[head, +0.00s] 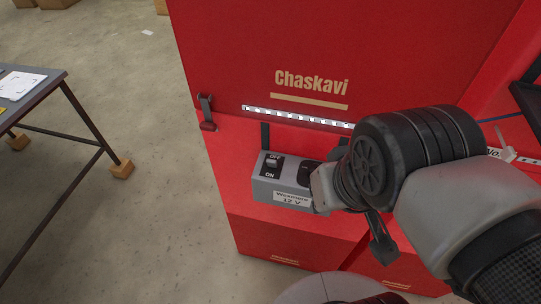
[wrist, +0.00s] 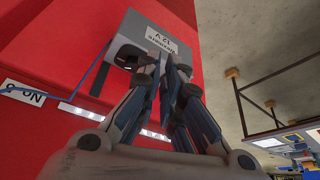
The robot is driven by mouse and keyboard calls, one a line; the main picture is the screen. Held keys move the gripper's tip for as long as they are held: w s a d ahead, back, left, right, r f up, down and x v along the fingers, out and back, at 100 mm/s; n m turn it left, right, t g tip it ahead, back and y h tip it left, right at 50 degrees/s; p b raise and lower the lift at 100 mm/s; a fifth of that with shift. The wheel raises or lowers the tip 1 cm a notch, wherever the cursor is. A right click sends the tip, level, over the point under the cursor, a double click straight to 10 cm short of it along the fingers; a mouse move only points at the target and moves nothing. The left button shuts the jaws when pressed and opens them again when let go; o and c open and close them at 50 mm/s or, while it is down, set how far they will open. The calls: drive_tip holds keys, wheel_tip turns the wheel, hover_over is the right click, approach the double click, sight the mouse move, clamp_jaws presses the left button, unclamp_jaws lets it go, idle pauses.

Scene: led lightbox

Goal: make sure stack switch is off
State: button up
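The stack switch (head: 272,163) is a small rocker on top of a grey box (head: 266,190), with OFF printed at its far end and ON at its near end. I cannot tell which way the rocker is tipped. The box carries a white label reading 12 V. In the wrist view the grey box (wrist: 135,27) shows its label upside down. The switch face is not visible there. My gripper (wrist: 172,70) has its fingers drawn together with nothing between them, in front of the box. In the head view my wrist is right of the box and hides most of the gripper.
The box sits on a red Chaskavi lightbox (head: 235,135) with an open lid and an LED strip (head: 295,117). A latch (head: 206,112) is at left. A blue cable (wrist: 85,80) runs beside the box. A table (head: 50,95) stands at far left, with bare floor between.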

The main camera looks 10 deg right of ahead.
sight(271, 160)
drive_tip(key=o, duration=0.4)
drive_tip(key=w+a, duration=0.1)
drive_tip(key=w, duration=0.1)
drive_tip(key=w+a+r+m, duration=0.1)
drive_tip(key=w, duration=0.1)
drive_tip(key=w+a+r+m+h, duration=0.1)
drive_tip(key=w, duration=0.2)
drive_tip(key=shift+a+r+g, duration=0.15)
drive_tip(key=shift+r+g, duration=0.05)
drive_tip(key=shift+g, duration=0.2)
drive_tip(key=o, duration=0.3)
drive_tip(key=w+a+m, duration=0.1)
drive_tip(key=w, duration=0.1)
drive_tip(key=w+a, duration=0.1)
drive_tip(key=a, duration=0.1)
drive_tip(key=w+a+m, duration=0.1)
drive_tip(key=w+a, duration=0.1)
drive_tip(key=shift+w+r+m+h, duration=0.3)
drive_tip(key=shift+w+r+h, duration=0.05)
drive_tip(key=shift+h, duration=0.05)
drive_tip(key=shift+o, duration=0.2)
drive_tip(key=b+x, duration=0.5)
drive_tip(key=x, duration=1.2)
drive_tip(key=shift+w+d+b, duration=0.15)
drive_tip(key=shift+w+b, duration=0.1)
drive_tip(key=shift+b, duration=0.1)
drive_tip(key=shift+c, duration=0.4)
clamp_jaws()
